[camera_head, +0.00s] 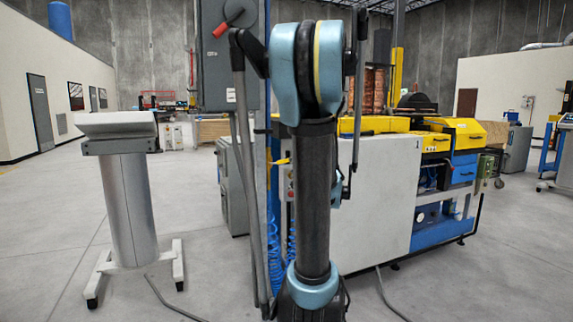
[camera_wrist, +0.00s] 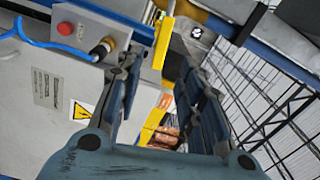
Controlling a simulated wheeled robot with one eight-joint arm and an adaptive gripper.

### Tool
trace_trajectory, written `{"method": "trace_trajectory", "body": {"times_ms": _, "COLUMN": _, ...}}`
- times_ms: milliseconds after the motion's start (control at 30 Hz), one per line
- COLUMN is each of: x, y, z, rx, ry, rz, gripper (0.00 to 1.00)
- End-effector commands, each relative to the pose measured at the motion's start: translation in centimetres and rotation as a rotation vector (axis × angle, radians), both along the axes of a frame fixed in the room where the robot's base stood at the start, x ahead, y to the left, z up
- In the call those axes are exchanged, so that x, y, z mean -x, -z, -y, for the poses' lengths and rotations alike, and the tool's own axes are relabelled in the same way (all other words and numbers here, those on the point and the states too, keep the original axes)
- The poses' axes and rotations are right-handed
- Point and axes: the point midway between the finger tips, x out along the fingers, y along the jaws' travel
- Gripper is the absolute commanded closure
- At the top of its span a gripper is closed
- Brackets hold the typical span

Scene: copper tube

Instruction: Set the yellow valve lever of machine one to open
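Machine one, with a white front panel (camera_head: 378,205) and yellow and blue covers, stands behind my arm in the head view. A small yellow piece, which looks like the valve lever (camera_head: 279,161), sticks out just left of my arm, beside a blue-grey post. In the wrist view a yellow bar, probably the same lever (camera_wrist: 162,42), stands near upright ahead of my fingers. My gripper (camera_wrist: 160,66) is open, with one dark finger on each side of the bar's line. I cannot tell whether either finger touches it. In the head view my arm hides most of the gripper.
A control box with a red button (camera_wrist: 65,28) and a blue hose are at the wrist view's upper left. A grey electrical cabinet (camera_head: 228,50) and a pedestal (camera_head: 130,190) stand left of my arm. Open floor lies around.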

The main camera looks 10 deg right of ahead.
Motion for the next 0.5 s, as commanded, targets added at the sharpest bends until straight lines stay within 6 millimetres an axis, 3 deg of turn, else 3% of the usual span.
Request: {"method": "trace_trajectory", "body": {"times_ms": 500, "x": -7.5, "y": 0.0, "z": -1.4, "rx": 0.000, "ry": -0.003, "rz": -0.001, "gripper": 0.65}}
